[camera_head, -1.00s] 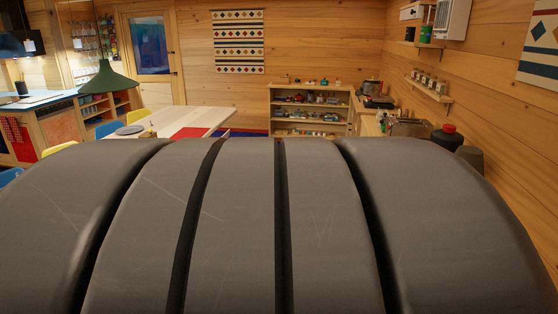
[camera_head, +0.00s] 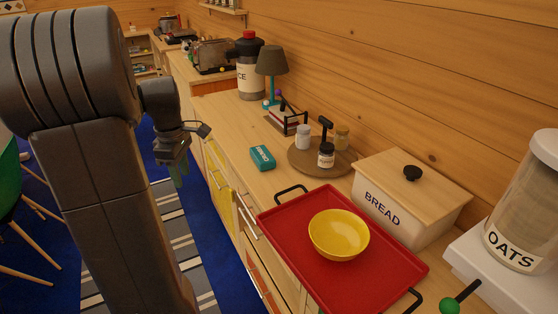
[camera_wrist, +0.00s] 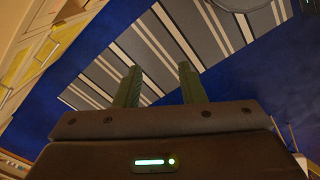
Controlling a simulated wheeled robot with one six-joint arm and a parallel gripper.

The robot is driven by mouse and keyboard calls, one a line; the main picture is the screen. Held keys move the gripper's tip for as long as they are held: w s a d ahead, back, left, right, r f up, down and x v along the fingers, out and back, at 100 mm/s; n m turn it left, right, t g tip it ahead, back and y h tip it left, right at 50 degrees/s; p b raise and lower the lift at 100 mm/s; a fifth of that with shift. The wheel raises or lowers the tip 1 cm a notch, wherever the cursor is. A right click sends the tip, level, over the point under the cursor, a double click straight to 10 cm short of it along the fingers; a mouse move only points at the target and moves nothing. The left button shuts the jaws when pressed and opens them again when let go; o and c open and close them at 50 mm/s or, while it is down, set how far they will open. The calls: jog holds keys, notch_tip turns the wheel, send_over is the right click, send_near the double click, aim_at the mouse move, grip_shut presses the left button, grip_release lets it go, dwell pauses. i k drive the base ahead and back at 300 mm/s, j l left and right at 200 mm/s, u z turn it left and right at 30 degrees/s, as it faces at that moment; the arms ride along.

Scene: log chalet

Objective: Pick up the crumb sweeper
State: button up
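The crumb sweeper appears to be the small teal block with white lettering (camera_head: 262,158), lying flat on the wooden counter behind the red tray. My gripper (camera_head: 179,172) hangs to the left of the counter, over the floor, apart from the teal block. In the wrist view its two green fingers (camera_wrist: 158,72) stand apart with nothing between them. The wrist view shows the blue floor and striped rug below, and the teal block is not seen there.
A red tray (camera_head: 285,221) with a yellow bowl (camera_head: 339,233) lies on the near counter. A bread box (camera_head: 400,211), a round wooden board (camera_head: 300,167) with jars, a lamp (camera_head: 271,62) and a toaster (camera_head: 213,57) stand along the wall. Bare counter surrounds the teal block.

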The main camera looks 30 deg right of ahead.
aim_at(264, 159)
jog(key=i+z, duration=0.15)
jog(key=z, duration=0.3)
jog(key=i+j+z, duration=0.1)
jog(key=z, duration=0.3)
jog(key=i+j+z, duration=0.15)
jog(key=z, duration=0.3)
jog(key=i+j+z, duration=0.1)
jog(key=z, duration=0.3)
jog(key=i+j+z, duration=0.1)
jog(key=j, duration=0.25)
jog(key=i+j, duration=0.15)
jog(key=j, duration=0.25)
jog(key=i+j+z, duration=0.15)
jog(key=j, duration=0.25)
jog(key=i+j+z, duration=0.1)
jog(key=j, duration=0.3)
